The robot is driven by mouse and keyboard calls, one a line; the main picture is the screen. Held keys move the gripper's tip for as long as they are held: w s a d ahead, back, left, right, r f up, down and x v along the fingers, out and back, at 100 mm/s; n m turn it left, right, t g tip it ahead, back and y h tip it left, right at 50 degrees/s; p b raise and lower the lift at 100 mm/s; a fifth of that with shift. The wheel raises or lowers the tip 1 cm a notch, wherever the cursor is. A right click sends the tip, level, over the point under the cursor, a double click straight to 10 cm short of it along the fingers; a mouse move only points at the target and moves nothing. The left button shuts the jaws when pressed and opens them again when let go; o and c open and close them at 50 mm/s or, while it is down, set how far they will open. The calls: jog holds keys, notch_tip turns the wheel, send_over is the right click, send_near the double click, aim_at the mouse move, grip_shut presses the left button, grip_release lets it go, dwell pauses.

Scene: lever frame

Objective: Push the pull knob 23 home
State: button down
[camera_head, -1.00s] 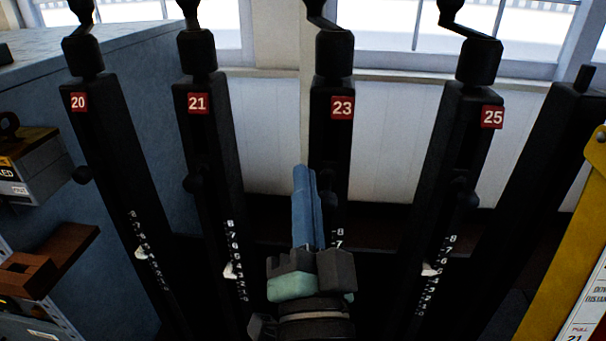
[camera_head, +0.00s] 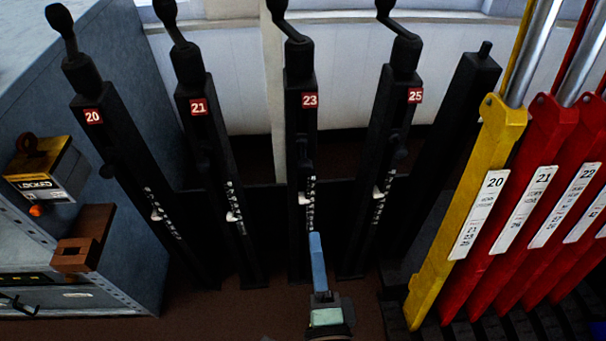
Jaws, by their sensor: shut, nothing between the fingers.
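The post labelled 23 (camera_head: 301,128) stands upright near the middle of the view, black, with a red number plate near its top. Its small dark pull knob (camera_head: 305,168) shows on the post's front below the plate, dim against the black. I cannot tell how far it stands out. My gripper (camera_head: 315,238) has blue fingers closed together, with nothing between them. It shows below the knob, in front of the lower part of post 23, and appears apart from the knob. The fingers hide part of the post's foot.
Similar posts 20 (camera_head: 110,140), 21 (camera_head: 205,130) and 25 (camera_head: 403,120) stand alongside. A yellow lever (camera_head: 450,230) and several red levers (camera_head: 510,220) stand at the right. A blue cabinet (camera_head: 140,215) with a brown block (camera_head: 85,240) stands at the left. Bare floor shows in front.

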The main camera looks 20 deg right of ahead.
aim_at(306, 171)
jog(key=b+x, duration=0.2)
jog(key=x, duration=1.1)
jog(key=shift+w+d, duration=0.1)
jog(key=shift+w, duration=0.25)
jog(key=shift+w, duration=0.1)
